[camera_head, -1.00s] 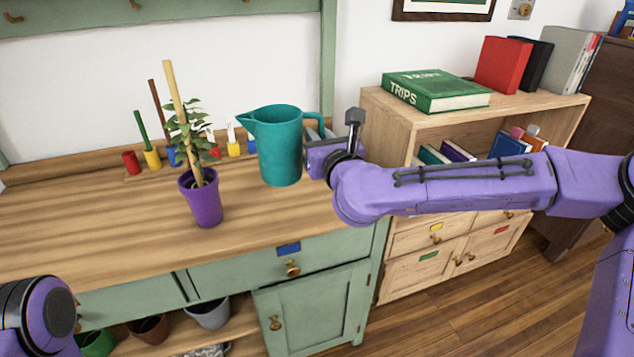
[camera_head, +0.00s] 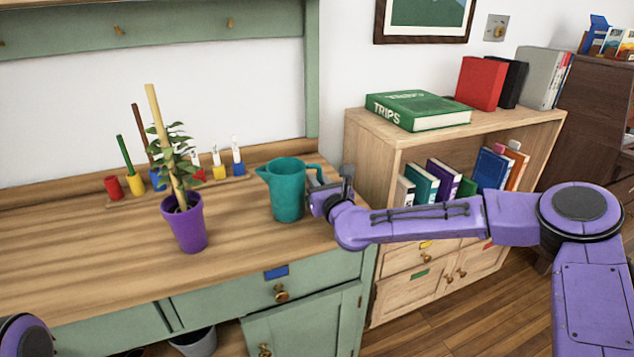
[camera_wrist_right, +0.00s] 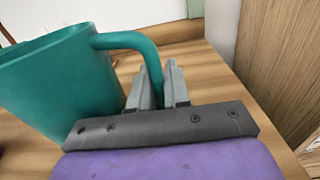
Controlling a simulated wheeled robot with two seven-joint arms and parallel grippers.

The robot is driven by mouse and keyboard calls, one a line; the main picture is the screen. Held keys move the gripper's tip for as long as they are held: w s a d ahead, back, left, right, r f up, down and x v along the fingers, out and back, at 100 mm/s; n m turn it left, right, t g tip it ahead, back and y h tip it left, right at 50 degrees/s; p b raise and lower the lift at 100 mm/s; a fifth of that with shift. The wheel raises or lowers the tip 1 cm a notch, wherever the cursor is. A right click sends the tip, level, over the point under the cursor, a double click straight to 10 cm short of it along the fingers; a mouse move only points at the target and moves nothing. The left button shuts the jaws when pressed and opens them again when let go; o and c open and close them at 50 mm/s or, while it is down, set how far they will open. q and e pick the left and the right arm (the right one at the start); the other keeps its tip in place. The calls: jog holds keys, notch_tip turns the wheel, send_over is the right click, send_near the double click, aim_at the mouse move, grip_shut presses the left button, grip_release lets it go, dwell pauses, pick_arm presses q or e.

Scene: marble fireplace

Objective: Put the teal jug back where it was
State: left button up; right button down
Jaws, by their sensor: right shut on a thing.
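The teal jug (camera_head: 287,192) is upright at the right end of the wooden worktop (camera_head: 100,250), its spout to the left and its handle to the right. I cannot tell if its base touches the wood. My right gripper (camera_head: 318,190) comes in from the right and is shut on the jug's handle. In the right wrist view the jug (camera_wrist_right: 55,85) fills the left side, and the gripper's fingers (camera_wrist_right: 158,88) close around the lower handle. Of my left arm only a purple part shows at the bottom left corner; its gripper is out of view.
A potted plant (camera_head: 185,222) in a purple pot stands left of the jug. Behind it a rack of coloured holders (camera_head: 137,184) lines the back. A bookcase (camera_head: 385,135) with a green book (camera_head: 418,110) stands close on the right. The worktop's left front is clear.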

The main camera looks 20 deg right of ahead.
jog(key=shift+f, duration=0.1)
jog(key=c, duration=1.1)
grip_release()
jog(key=s, duration=1.2)
jog(key=shift+d, duration=0.2)
